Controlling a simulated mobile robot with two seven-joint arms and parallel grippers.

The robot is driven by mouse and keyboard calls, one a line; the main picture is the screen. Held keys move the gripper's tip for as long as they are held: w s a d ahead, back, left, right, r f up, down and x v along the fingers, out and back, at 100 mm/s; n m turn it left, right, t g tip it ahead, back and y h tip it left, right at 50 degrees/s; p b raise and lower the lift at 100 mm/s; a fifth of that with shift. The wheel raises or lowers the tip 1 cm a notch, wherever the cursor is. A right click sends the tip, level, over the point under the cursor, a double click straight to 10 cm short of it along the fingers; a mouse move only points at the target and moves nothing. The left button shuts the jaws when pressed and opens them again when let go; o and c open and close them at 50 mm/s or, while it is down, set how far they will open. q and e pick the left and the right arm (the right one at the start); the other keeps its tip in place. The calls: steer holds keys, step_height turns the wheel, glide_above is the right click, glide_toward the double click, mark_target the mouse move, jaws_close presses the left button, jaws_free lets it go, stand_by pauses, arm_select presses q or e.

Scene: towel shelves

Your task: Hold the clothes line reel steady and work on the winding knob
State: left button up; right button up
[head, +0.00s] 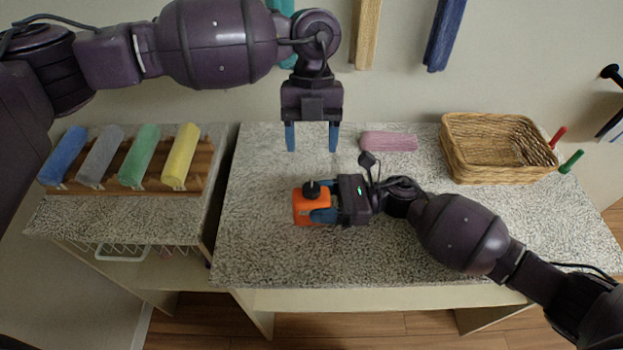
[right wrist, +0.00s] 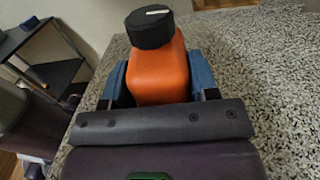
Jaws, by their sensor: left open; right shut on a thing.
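The clothes line reel (head: 301,208) is an orange block with a black knob (head: 311,188) on top. It sits on the speckled counter near the middle of the head view. My right gripper (head: 323,207) is shut on the reel from the right. In the right wrist view the orange body (right wrist: 158,75) stands between the blue fingers, and the black knob (right wrist: 150,28) with a white mark is on its top. My left gripper (head: 312,138) is open and empty, fingers pointing down, farther back than the reel and apart from it. The reel's underside is hidden.
A pink folded towel (head: 389,141) lies behind on the counter (head: 262,255). A wicker basket (head: 500,178) stands at the back right. Blue, grey, green and yellow rolled towels (head: 180,156) lie on a wooden rack at left. The counter's front left is clear.

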mark_target(311, 187)
arm_select(q)
steer(key=x, duration=0.8)
steer(key=shift+s+f, duration=0.15)
steer(key=shift+f, duration=0.05)
steer(key=c, duration=0.9)
